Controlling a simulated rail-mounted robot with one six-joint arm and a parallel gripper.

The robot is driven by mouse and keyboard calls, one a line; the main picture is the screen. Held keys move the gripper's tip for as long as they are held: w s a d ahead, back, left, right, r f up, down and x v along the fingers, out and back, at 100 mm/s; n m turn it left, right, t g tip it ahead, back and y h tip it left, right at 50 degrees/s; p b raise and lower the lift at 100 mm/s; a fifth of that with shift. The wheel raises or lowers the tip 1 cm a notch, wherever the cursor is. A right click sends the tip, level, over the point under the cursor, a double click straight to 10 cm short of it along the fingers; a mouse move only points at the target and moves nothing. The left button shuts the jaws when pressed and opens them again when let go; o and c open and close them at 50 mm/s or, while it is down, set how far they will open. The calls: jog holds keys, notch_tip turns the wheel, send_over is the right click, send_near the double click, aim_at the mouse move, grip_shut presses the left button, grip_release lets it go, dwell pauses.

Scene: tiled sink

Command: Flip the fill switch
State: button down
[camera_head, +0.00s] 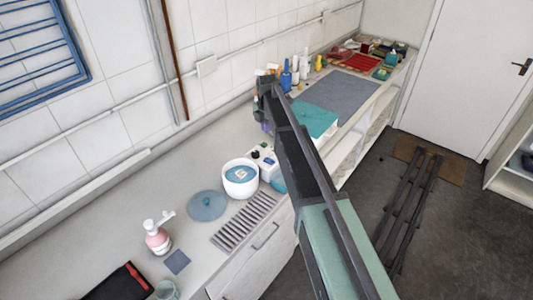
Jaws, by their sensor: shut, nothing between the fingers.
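A small white box (264,158) with dark and coloured details on its face stands on the counter, just behind and to the right of a white round bowl (240,179). These details are too small for me to tell which one is the fill switch or how it is set. The bowl has a teal inside with a pale item in it. My arm reaches from the lower right up past the box's right side.
Several bottles and a grey mat (340,93) lie farther back. A teal-topped box (316,117) is beside my arm.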

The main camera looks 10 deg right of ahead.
aim_at(269, 160)
jog(key=shift+n, duration=0.8)
jog(key=shift+s, duration=0.1)
notch_tip(269, 160, down, 14)
jog(key=b, duration=1.4)
jog(key=shift+f, duration=0.1)
jog(key=shift+f+b, duration=0.2)
jog(key=shift+b, duration=0.15)
jog(key=shift+r, duration=0.1)
jog(key=shift+s+d+r, duration=0.1)
jog(key=shift+s, duration=0.15)
jog(key=shift+s+d+r+p, duration=0.2)
jog(key=shift+s+d+p, duration=0.15)
jog(key=shift+p, duration=0.05)
jog(key=shift+w, duration=0.1)
